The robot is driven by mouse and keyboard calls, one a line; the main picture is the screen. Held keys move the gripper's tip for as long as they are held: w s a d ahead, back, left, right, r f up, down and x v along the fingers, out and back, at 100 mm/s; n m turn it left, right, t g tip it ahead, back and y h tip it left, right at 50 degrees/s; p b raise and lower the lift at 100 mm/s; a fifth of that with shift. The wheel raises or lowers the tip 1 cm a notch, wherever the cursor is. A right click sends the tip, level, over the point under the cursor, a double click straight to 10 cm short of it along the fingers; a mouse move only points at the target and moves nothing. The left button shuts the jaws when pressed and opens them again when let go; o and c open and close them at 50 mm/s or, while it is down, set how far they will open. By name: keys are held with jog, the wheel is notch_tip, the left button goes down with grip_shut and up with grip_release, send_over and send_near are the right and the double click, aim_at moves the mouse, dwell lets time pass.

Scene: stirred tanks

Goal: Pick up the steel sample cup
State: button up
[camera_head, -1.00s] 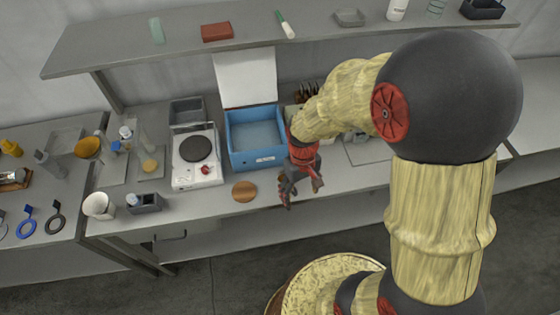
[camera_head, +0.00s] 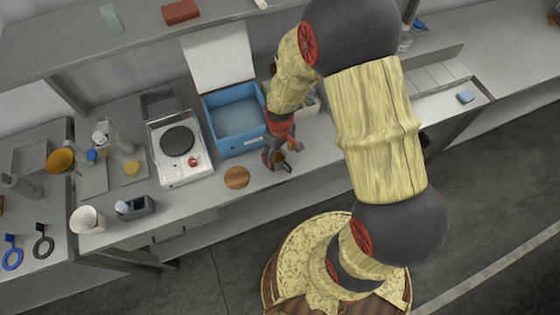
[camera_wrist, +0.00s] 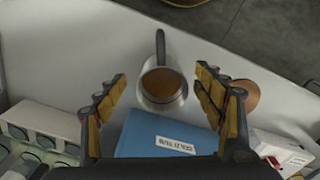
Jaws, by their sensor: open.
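The steel sample cup (camera_wrist: 163,88) stands on the grey bench in the wrist view. It has a round steel rim, brown contents or interior, and a dark handle pointing away toward the bench's front edge. My gripper (camera_wrist: 160,84) is open, with one finger on each side of the cup in the picture. Gaps show between the fingers and the cup; the height between them is hard to tell. In the head view my gripper (camera_head: 278,162) is over the bench in front of the blue box, and the cup there is mostly hidden by it.
The open blue box (camera_head: 236,118) stands just behind the cup. A round brown mat (camera_head: 236,177) lies beside my gripper, and a white hotplate (camera_head: 180,150) stands further left. A rack with several round holes (camera_wrist: 40,135) shows at the wrist view's lower left.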

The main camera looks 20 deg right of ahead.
notch_tip(320, 180, down, 3)
jog(key=shift+a+r, duration=0.1)
jog(key=shift+r, duration=0.1)
jog(key=c, duration=1.5)
jog(key=shift+r, duration=0.1)
